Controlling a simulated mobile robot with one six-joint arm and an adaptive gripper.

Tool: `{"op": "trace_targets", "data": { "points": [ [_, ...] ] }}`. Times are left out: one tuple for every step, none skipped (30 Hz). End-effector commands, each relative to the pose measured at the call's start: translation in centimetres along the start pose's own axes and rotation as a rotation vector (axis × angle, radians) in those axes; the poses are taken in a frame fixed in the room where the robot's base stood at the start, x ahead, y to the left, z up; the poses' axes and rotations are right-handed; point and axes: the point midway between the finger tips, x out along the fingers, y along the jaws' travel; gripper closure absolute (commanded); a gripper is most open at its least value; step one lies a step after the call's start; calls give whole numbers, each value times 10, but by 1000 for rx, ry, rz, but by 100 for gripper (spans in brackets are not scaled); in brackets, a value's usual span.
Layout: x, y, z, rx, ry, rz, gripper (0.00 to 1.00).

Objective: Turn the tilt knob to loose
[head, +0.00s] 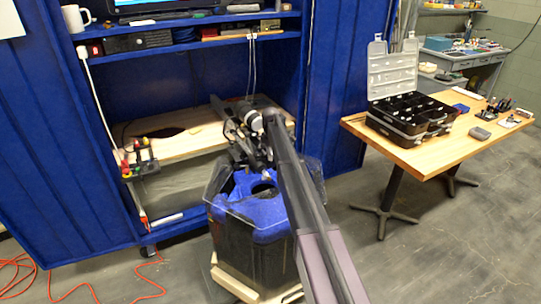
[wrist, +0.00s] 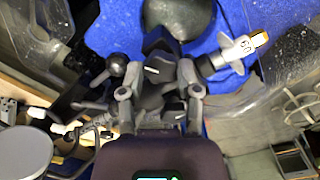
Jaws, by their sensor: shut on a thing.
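My gripper (wrist: 163,58) reaches down over the tank and is shut on a dark knob (wrist: 153,71) with a short white mark, which I take to be the tilt knob. The knob sits between the fingers, which hide part of it. A black ball-ended handle (wrist: 116,66) is just left of the fingers. A white part with an orange end (wrist: 240,48) sticks out to the right. In the head view my gripper (head: 257,168) is above the clear-walled tank (head: 238,240) with its blue insert (head: 240,212); the knob cannot be made out there.
The tank stands on a wooden base (head: 232,283) before a blue cabinet with a wooden shelf (head: 180,145). A small rack of tools (head: 140,160) is at the shelf's left. A table (head: 420,155) with a black open case (head: 408,118) stands right. Orange cable (head: 75,285) lies on the floor left.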

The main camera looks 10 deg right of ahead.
Motion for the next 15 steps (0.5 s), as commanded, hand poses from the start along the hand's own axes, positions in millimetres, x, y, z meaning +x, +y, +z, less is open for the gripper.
{"op": "trace_targets", "data": {
  "points": [
    [0,-2,0,-12,-1,-3,100],
    [0,-2,0,-18,-1,-3,100],
    [0,-2,0,-24,-1,-3,100],
    [0,-2,0,-28,-1,-4,100],
    [0,-2,0,-31,-1,-4,100],
    [0,-2,0,-34,-1,-4,100],
    [0,-2,0,-35,-1,-4,100],
    [0,-2,0,-35,-1,-4,100],
    [0,-2,0,-35,-1,-4,100],
    [0,-2,0,-35,-1,-4,100],
    [0,-2,0,-35,-1,-4,100],
    [0,-2,0,-35,-1,-4,100],
    [0,-2,0,-35,-1,-4,100],
    [0,-2,0,-35,-1,-4,100],
    [0,-2,0,-35,-1,-4,100]
  ]
}}
